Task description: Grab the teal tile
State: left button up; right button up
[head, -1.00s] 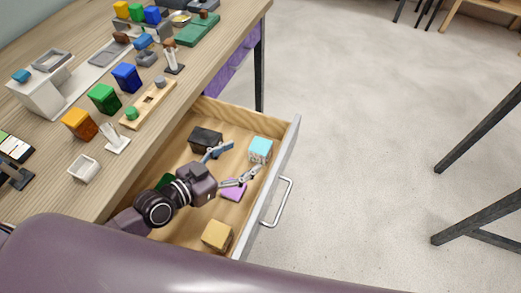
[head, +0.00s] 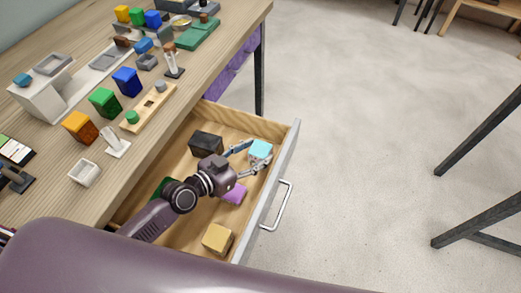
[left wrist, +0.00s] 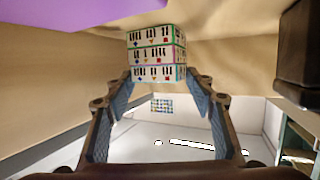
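The teal tile (head: 260,149) is a small light-blue block in the open drawer, near its front wall. In the left wrist view the tile (left wrist: 156,54) shows white sides with rows of black key-like marks and small coloured symbols. My left gripper (head: 250,158) is inside the drawer with its fingers spread open, one on each side of the tile. In the left wrist view the gripper's fingertips (left wrist: 161,82) straddle the near part of the tile; I cannot tell whether they touch it. My right gripper is not in view.
The drawer (head: 282,152) also holds a black block (head: 206,143), a purple piece (head: 236,194), a yellow block (head: 217,238) and a green piece partly behind my arm. The tabletop (head: 60,190) above carries coloured blocks and fixtures.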

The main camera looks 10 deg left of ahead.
pick_arm(q)
jog(key=c, duration=0.8)
jog(key=shift+c, duration=0.3)
jog(key=shift+r, duration=0.15)
